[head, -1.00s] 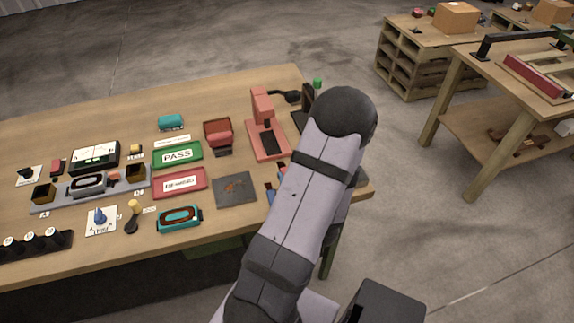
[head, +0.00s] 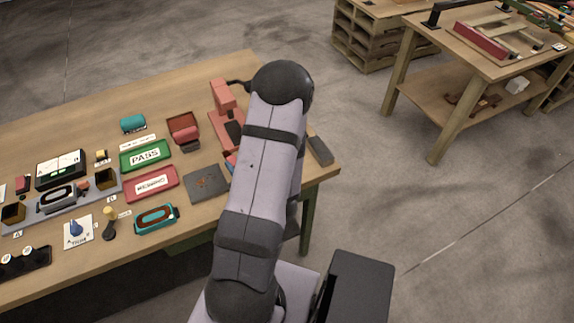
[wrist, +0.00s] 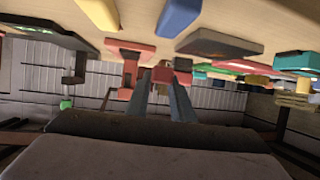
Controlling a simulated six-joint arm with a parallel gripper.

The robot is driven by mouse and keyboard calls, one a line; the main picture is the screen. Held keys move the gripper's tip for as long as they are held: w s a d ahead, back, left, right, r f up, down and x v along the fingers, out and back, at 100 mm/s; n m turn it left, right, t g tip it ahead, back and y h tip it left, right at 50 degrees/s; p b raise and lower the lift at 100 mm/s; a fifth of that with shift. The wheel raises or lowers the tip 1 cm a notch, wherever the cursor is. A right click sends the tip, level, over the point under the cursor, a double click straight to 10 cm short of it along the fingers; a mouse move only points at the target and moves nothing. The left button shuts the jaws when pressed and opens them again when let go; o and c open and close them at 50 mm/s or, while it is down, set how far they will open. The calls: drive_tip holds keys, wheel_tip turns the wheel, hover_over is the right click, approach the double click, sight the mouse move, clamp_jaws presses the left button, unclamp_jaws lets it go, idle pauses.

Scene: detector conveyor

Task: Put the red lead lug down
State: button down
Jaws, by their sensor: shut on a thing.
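My gripper (wrist: 160,88) shows in the wrist view, its two grey fingers closed on a small red piece, the red lead lug (wrist: 163,76). The lug sits between the fingertips, held off the table, which appears upside down at the top of this view. In the head view my own arm covers the gripper and the lug, so their exact place over the bench is hidden there.
The wooden bench (head: 90,115) holds a green PASS tray (head: 146,156), a red tray (head: 151,184), a grey plate (head: 207,182), a red press (head: 222,103), an open red box (head: 183,127) and a teal-framed part (head: 157,219). A meter (head: 60,168) stands at left.

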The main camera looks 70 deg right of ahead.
sight(235, 157)
drive_tip(key=w+a+r+p, duration=0.1)
drive_tip(key=w+r, duration=0.2)
drive_tip(key=w, duration=0.2)
drive_tip(key=s+d+m+g+h, duration=0.1)
drive_tip(key=d, duration=0.1)
drive_tip(key=s+d+r+m+g+h, duration=0.1)
drive_tip(key=s, duration=0.1)
drive_tip(key=shift+d+r+m+p, duration=0.1)
drive_tip(key=shift+d+m+p, duration=0.2)
drive_tip(key=shift+d+p, duration=0.1)
drive_tip(key=shift+s+d+f+m+g+h+b, duration=0.35)
drive_tip(key=shift+s+d+f+m+g+h, duration=0.3)
drive_tip(key=shift+s+m+g, duration=1.35)
drive_tip(key=shift+s+d+f+m+g+h+b, duration=0.4)
drive_tip(key=shift+s+d+m+g, duration=0.5)
drive_tip(key=shift+s, duration=2.1)
drive_tip(key=shift+s+d+f+m+g+h+b, duration=0.25)
drive_tip(key=shift+s+d+f+m+g+h, duration=0.4)
drive_tip(key=shift+s+m+g, duration=1.3)
drive_tip(key=shift+s+f+n+t+p, duration=0.15)
drive_tip(key=shift+s+f+n+t, duration=0.2)
drive_tip(key=shift+f, duration=0.4)
drive_tip(key=shift+s+f+n+p, duration=0.15)
drive_tip(key=shift+f+n, duration=0.25)
drive_tip(key=shift+f, duration=0.3)
drive_tip(key=shift+f+p, duration=0.3)
drive_tip(key=shift+f, duration=1.55)
